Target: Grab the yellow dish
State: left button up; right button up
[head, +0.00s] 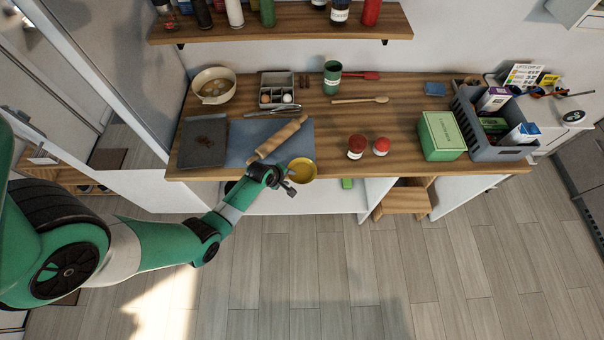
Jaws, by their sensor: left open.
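The yellow dish (302,169) sits near the front edge of the wooden counter, at the right front corner of the blue-grey mat. My left arm reaches in from the left, and its gripper (288,186) is at the dish's left front side. The gripper is open, with its dark fingers close to the rim; I cannot tell whether they touch it. Part of the dish's left side is hidden behind the gripper. My right gripper does not show.
A rolling pin (278,138) lies on the blue-grey mat (240,140) just behind the dish. A dark tray (204,145) is left of it. A red-topped jar (356,147) and a tomato-like red item (381,146) stand to the right. The counter between dish and jar is clear.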

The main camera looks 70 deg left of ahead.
pick_arm(q)
grip_shut()
dwell(0.4)
jog(key=shift+r, duration=0.1)
jog(key=shift+r+p, duration=0.45)
jog(key=shift+r, duration=0.1)
notch_tip(320, 180, up, 17)
jog(key=p, duration=1.6)
